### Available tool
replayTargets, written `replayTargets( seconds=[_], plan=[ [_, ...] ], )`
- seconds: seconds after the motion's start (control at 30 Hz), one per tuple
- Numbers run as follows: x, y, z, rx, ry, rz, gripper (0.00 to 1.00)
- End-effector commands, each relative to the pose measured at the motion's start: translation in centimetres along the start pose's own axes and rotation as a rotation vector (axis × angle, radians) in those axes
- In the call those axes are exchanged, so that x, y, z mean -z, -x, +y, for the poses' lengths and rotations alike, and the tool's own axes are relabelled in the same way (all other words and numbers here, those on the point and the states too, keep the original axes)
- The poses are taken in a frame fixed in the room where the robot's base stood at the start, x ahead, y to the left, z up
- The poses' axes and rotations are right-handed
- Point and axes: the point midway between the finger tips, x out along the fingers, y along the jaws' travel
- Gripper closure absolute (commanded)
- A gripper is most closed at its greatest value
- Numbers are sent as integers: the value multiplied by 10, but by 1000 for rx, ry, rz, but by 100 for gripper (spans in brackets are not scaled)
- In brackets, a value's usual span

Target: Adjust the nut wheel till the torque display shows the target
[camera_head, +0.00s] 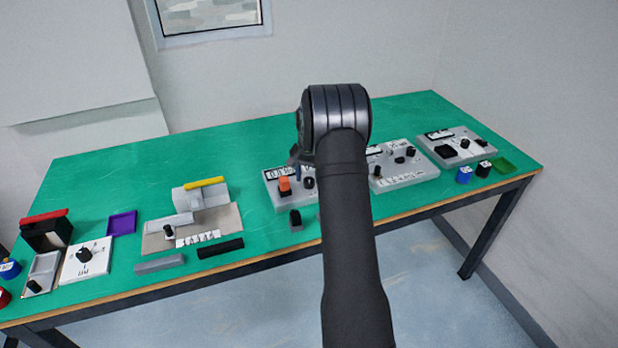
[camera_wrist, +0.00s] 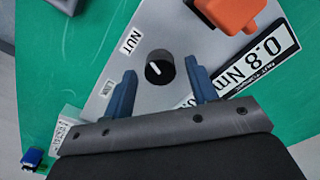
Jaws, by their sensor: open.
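The nut wheel (camera_wrist: 160,68) is a small black knob with a white pointer line, on a light grey panel with a "NUT" label (camera_wrist: 131,40). It also shows in the head view (camera_head: 308,183). The torque display (camera_wrist: 265,60) appears upside down in the wrist view and seems to read 0.8 Nm; its small print is not clearly legible. It is small in the head view (camera_head: 277,174). My gripper (camera_wrist: 160,72) is open and empty, its blue fingers on either side of the wheel in the picture. I cannot tell their height above it. My arm hides part of the panel in the head view.
An orange block (camera_wrist: 228,14) stands on the same panel beside the display. More panels with knobs (camera_head: 395,165) stand to the right. A purple tray (camera_head: 122,222) and a knob panel (camera_head: 86,260) are at the left. The back of the green table (camera_head: 240,135) is clear.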

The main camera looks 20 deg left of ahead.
Motion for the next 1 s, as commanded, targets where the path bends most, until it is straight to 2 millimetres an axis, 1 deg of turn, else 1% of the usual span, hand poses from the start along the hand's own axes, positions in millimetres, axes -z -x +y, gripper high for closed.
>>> replayTargets(
  seconds=[0.17, 0.4, 0.5, 0.6, 0.7, 0.8, 1.0],
  plan=[
    [0, 33, 0, 2, 0, 3, 47],
    [1, 93, 0, 2, 0, 5, 47],
    [0, 117, 0, 2, 0, 4, 47],
    [0, 137, 0, 1, 0, 3, 47],
    [0, 152, 0, 1, 0, 3, 47],
    [0, 162, 0, 1, 0, 2, 47],
    [0, 168, 0, 0, 0, 1, 47]
  ],
)
